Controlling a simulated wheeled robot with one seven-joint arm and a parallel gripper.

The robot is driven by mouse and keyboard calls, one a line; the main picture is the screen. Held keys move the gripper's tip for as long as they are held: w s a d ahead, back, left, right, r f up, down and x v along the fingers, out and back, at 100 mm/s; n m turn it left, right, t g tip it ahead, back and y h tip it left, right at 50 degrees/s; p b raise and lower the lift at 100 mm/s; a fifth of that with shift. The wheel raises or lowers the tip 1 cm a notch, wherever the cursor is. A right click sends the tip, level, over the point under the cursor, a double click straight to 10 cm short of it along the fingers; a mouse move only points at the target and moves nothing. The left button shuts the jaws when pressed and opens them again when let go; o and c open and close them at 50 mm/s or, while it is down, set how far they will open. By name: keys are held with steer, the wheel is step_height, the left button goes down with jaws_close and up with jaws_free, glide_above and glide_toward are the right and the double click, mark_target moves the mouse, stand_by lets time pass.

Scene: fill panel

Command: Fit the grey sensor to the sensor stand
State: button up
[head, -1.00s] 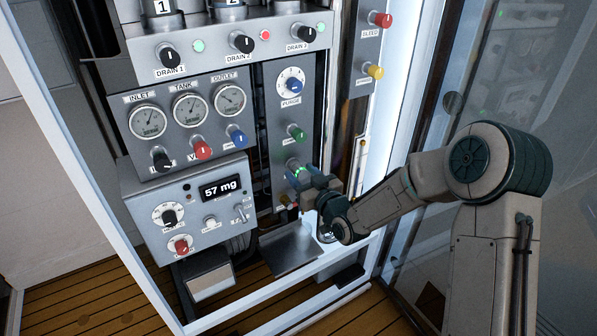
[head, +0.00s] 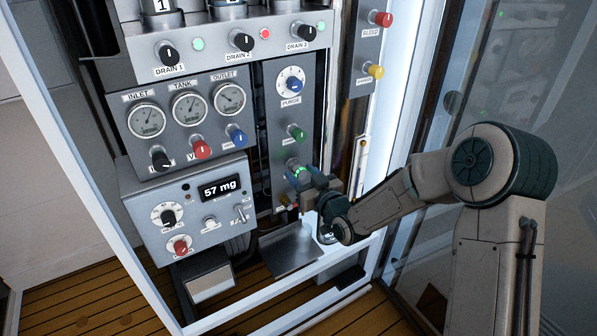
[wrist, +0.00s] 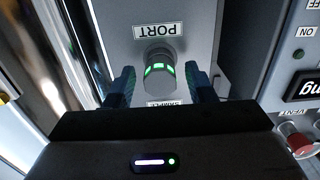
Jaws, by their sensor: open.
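A short grey cylinder with a green-lit band (head: 297,170) sticks out from the narrow grey panel. It looks like the grey sensor, but I cannot be sure. In the wrist view the cylinder (wrist: 158,70) sits beside an upside-down PORT label, facing me. My gripper (head: 308,184) is in front of it. In the wrist view my gripper (wrist: 160,88) is open, with one blue finger on each side of the cylinder and visible gaps between. I cannot pick out the sensor stand for certain.
A green knob (head: 297,133) and the PURGE dial (head: 291,85) are above. A box reading 57 mg (head: 220,188) stands to the left. A metal tray (head: 290,256) lies below. A white frame post (head: 390,130) runs close on the right, near my arm.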

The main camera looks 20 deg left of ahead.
mark_target(303, 175)
steer(key=shift+b, duration=0.45)
stand_by(0.3)
jaws_close()
steer(key=shift+b+v, duration=0.5)
steer(key=shift+v, duration=2.5)
